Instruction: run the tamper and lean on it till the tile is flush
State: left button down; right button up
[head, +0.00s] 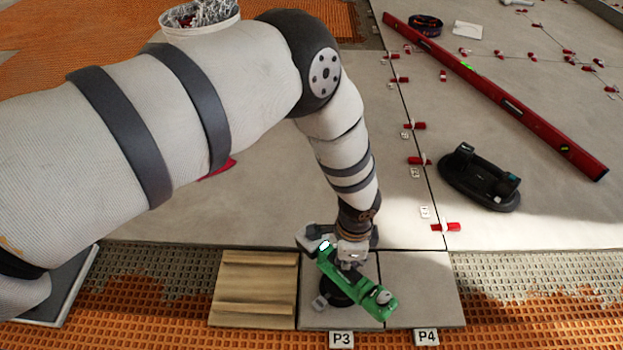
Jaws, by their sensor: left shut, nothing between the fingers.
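The green tamper (372,297) stands on the grey tile at label P3 (312,318), its dark round foot partly hidden under the green body. My left gripper (350,262) is shut and empty, pointing down at the top of the tamper's green body. It appears to touch the tamper, but the exact contact is hard to see. The neighbouring tile at P4 (425,292) lies to the right of the P3 tile. Whether the P3 tile is flush cannot be told from this view. My right gripper is not in view.
A ribbed tan piece (255,290) lies left of the P3 tile. Orange matting (540,315) borders the front. On the large tiles are a black suction lifter (480,180), a long red level (500,95) and several red clips. A white bucket (200,28) stands behind my arm.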

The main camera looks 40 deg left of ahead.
pick_arm(q)
jog(key=shift+s, duration=0.1)
notch_tip(320, 180, up, 7)
jog(key=p, duration=0.4)
jog(key=shift+r+p, duration=0.1)
jog(key=shift+p, duration=0.2)
